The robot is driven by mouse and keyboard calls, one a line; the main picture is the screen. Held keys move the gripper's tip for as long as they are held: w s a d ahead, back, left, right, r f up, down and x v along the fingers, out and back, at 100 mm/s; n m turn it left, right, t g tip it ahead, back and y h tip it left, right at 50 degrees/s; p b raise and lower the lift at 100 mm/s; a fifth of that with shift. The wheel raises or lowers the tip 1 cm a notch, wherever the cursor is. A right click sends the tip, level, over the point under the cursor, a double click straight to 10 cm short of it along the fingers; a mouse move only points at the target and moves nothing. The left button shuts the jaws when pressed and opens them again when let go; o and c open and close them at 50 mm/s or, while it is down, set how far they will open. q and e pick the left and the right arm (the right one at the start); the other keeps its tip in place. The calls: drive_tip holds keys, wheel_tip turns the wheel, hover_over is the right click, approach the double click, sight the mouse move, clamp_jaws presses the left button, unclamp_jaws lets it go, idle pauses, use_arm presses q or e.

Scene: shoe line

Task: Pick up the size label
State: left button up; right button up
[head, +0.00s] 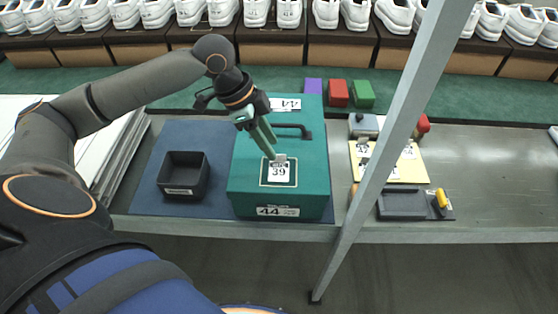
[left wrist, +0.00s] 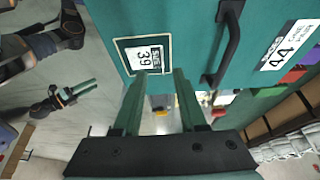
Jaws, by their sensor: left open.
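The size label (head: 279,172), a white card marked 39, lies inside a thin printed frame on the lid of the teal box (head: 310,160). It also shows in the left wrist view (left wrist: 148,56). A small grey tab stands at its far edge. My left gripper (head: 272,157) is open, its fingers pointing down at the tab end of the label. In the left wrist view the fingertips (left wrist: 159,72) are apart near the label's edge; I cannot tell whether they touch it. My right gripper (left wrist: 85,90) shows small at the left of that view.
The lid has a black handle (head: 293,130) and another label marked 44 (head: 285,104). A black bin (head: 183,176) stands left of the box. A grey post (head: 390,135) crosses the view to its right. Beyond it lie a yellow board (head: 408,171) with labels and a dark tray (head: 402,204).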

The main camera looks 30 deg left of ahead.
sight(279, 155)
use_arm(q)
drive_tip(key=x, duration=0.4)
drive_tip(key=shift+w+f, duration=0.1)
drive_tip(key=shift+w, duration=0.15)
drive_tip(key=shift+c, duration=0.3)
clamp_jaws()
